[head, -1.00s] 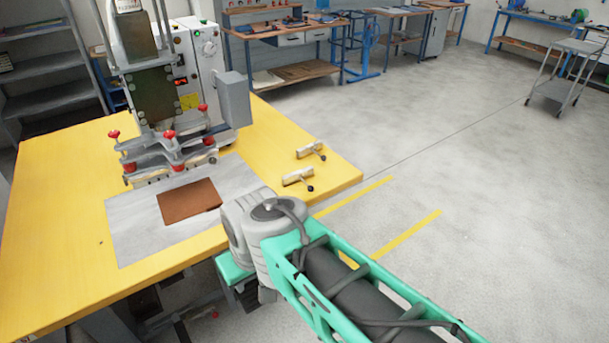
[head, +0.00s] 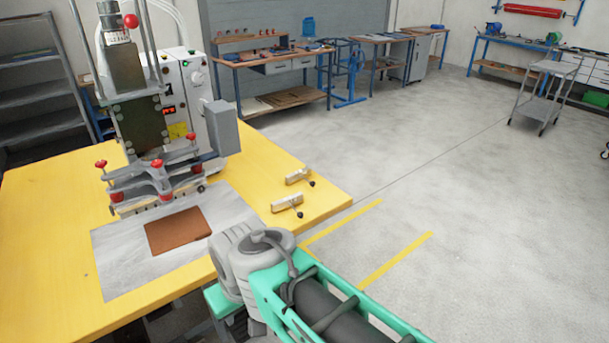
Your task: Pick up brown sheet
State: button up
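The brown sheet (head: 177,231) lies flat on a grey metal plate (head: 120,265) on the yellow table. It is in front of the press, and all of it appears to show. My arm comes in from the bottom right, and its grey wrist end is just to the right of the sheet in the picture. My gripper's fingers do not show, so I cannot see what they hold or touch.
The press (head: 150,120) with red knobs stands behind the sheet on the yellow table (head: 40,230). Two small toggle clamps (head: 287,203) sit near the table's right edge. Open floor (head: 400,160) lies to the right, with workbenches and a cart (head: 540,100) farther back.

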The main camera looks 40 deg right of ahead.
aim_at(165, 234)
jog(key=z, duration=1.15)
jog(key=i, duration=1.25)
jog(key=u, duration=3.75)
jog(key=i, duration=0.5)
